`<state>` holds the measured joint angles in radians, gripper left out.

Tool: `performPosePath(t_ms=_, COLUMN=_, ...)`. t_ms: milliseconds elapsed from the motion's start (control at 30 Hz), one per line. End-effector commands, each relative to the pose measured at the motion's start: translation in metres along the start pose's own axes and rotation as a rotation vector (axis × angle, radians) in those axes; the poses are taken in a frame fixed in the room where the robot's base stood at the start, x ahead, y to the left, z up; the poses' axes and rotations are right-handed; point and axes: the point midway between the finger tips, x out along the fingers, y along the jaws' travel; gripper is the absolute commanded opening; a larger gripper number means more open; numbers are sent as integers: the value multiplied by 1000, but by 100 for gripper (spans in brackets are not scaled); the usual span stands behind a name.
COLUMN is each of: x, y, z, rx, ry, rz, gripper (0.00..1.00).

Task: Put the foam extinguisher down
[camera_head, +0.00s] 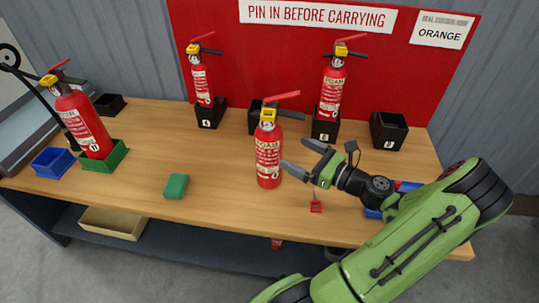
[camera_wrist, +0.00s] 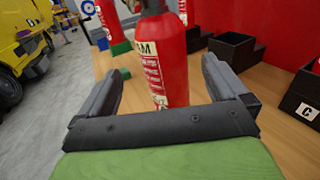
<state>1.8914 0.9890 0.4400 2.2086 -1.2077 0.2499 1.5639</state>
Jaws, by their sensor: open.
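A red foam extinguisher (camera_head: 268,155) with a yellow collar and red lever stands upright on the wooden bench, near the middle. Its label reads FOAM. In the wrist view its body (camera_wrist: 165,62) shows beyond and between the fingers, with its top cut off. My gripper (camera_head: 294,154) is open, just right of the extinguisher, with nothing held. The fingers (camera_wrist: 160,85) look apart from its body in the wrist view. Another extinguisher marked FOAM (camera_head: 332,90) stands in a black holder at the back.
Black holders line the back; the one at the right (camera_head: 388,132) is empty. Another extinguisher (camera_head: 200,80) stands back left, and one (camera_head: 85,125) sits in a green tray (camera_head: 104,165). A green block (camera_head: 176,186) and red tag (camera_head: 316,207) lie in front.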

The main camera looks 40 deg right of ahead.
Motion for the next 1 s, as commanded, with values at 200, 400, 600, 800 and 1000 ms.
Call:
performPosePath(t_ms=200, x=46, y=0, z=-3, rx=-1, ry=1, rz=3, gripper=100)
performPosePath(t_ms=400, x=75, y=0, z=-5, rx=-6, ry=1, rz=5, gripper=100)
performPosePath(t_ms=600, x=104, y=-1, z=-4, rx=-2, ry=3, rz=3, gripper=100)
performPosePath(t_ms=800, x=105, y=-1, z=-2, rx=-1, ry=3, rz=1, gripper=100)
performPosePath(t_ms=1000, x=105, y=-1, z=-2, rx=-1, ry=3, rz=1, gripper=71)
